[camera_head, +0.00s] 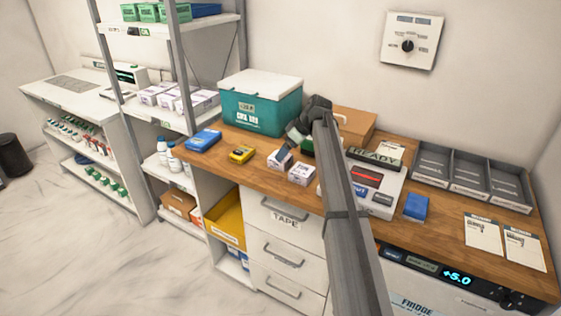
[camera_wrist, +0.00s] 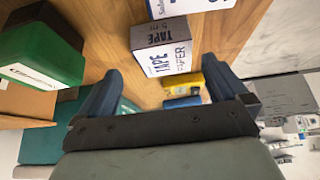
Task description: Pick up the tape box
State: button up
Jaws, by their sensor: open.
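The tape box (camera_wrist: 165,55) is a small white carton with a dark top, marked TAPE and PAPER in the wrist view. In the head view the tape box (camera_head: 279,159) stands on the wooden counter, just below my gripper (camera_head: 290,142). In the wrist view my gripper (camera_wrist: 162,72) is open, its two dark blue fingers spread apart. The box shows beyond the gap between the fingertips, and nothing is held. I cannot tell the exact distance from fingertips to box.
A second white box (camera_head: 302,173) stands close to the tape box. A yellow box (camera_head: 242,154) and blue box (camera_head: 203,140) lie to the left. A green box (camera_wrist: 42,55) is near one finger. A teal cool box (camera_head: 258,105) stands behind.

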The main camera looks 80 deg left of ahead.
aim_at(272, 162)
jog(key=shift+s+x, duration=0.15)
jog(key=shift+x, duration=1.25)
jog(key=shift+s+x, duration=0.15)
jog(key=shift+x, duration=1.25)
jog(key=shift+d+r, duration=0.15)
jog(key=shift+c, duration=0.2)
jog(key=c, duration=0.9)
